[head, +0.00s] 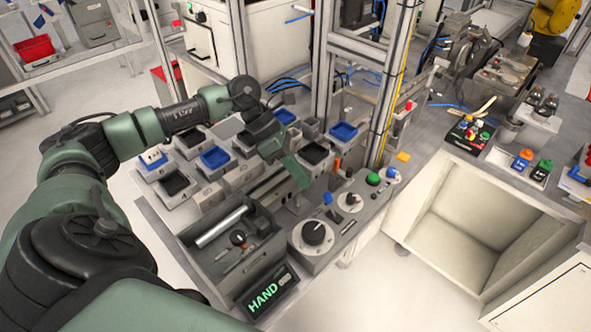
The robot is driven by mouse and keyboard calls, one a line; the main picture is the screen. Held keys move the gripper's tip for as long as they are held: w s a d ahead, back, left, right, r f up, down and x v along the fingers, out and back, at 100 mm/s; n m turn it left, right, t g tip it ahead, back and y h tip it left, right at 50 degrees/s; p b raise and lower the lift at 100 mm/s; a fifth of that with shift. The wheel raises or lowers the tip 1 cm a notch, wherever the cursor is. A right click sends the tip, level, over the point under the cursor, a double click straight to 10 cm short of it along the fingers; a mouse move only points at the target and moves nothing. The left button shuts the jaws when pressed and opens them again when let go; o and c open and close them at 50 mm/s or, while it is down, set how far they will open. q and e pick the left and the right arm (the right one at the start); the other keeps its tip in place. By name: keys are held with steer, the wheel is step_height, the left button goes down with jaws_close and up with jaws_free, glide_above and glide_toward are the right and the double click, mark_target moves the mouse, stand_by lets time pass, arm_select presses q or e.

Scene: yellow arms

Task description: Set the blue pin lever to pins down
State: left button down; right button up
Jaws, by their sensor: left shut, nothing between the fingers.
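A small blue-topped lever (328,199) stands up from the grey control panel (338,220), behind and to the right of a large black dial. I take it to be the blue pin lever; its exact setting is too small to tell. My left arm comes in from the left. Its gripper (299,176) is shut and empty, with green fingers pointing down, above and to the left of the lever and apart from it. My right gripper is not in view.
The panel also carries the black dial (313,233), a green button (373,179) and an orange lever (337,165). A grey tray (205,258) and a HAND display (265,293) lie in front. Blue and black bins (215,157) sit behind. A metal frame post (392,90) rises behind the panel.

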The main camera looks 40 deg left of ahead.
mark_target(330, 205)
arm_select(q)
steer(key=x, duration=0.5)
steer(key=shift+d+f+b, duration=0.1)
steer(key=shift+b, duration=0.25)
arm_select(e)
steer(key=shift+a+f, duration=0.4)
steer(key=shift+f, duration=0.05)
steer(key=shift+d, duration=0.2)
arm_select(q)
steer(key=shift+w, duration=0.15)
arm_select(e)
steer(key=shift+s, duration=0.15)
